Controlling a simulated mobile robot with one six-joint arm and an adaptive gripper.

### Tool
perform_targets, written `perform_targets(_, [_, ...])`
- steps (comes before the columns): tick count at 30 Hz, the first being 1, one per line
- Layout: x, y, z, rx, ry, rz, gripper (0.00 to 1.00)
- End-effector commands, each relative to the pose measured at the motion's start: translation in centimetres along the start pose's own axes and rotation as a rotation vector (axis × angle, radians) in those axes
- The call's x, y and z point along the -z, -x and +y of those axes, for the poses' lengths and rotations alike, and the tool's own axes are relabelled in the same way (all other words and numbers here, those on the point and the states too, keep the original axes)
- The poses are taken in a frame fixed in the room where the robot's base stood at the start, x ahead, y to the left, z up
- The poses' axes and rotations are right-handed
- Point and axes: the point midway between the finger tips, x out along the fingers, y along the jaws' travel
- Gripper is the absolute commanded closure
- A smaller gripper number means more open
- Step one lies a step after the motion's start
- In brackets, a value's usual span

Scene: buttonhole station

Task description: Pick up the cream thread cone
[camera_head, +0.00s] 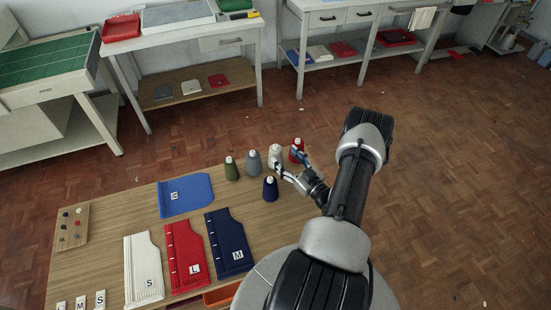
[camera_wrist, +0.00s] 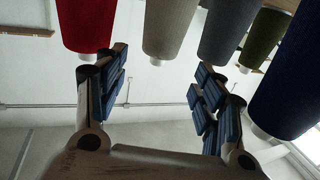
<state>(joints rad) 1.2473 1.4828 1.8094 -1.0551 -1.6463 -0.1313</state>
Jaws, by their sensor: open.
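The cream thread cone (camera_head: 275,153) stands upright on the wooden table between the grey and red cones, its lower part partly covered by my gripper. My gripper (camera_head: 288,163) is open and empty, reaching in from the right, one finger in front of the cream cone and the other in front of the red cone (camera_head: 297,146). In the wrist view the picture is upside down. There the cream cone (camera_wrist: 170,28) lies between the lines of the two open fingers (camera_wrist: 160,75), with its narrow tip pointing down. Whether a finger touches any cone, I cannot tell.
A grey cone (camera_head: 254,163), a green cone (camera_head: 231,170) and a navy cone (camera_head: 270,190) stand close by. Blue (camera_head: 187,195), white (camera_head: 143,270), red (camera_head: 186,254) and navy (camera_head: 230,244) folded knit panels lie left and in front. Floor behind the table is clear.

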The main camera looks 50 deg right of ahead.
Motion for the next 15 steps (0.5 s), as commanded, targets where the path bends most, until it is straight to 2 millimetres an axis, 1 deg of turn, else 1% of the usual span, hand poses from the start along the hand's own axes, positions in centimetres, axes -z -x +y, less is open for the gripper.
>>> perform_targets(1, [-0.1, -0.8, -0.1, 0.002, 0.001, 0.001, 0.37])
perform_targets(3, [-0.1, -1.3, 0.0, 0.001, 0.001, 0.001, 0.37])
perform_targets(8, [0.0, -2.3, 0.1, 0.001, 0.001, 0.001, 0.37])
perform_targets(15, [0.2, -5.8, 0.2, 0.002, 0.002, 0.000, 0.37])
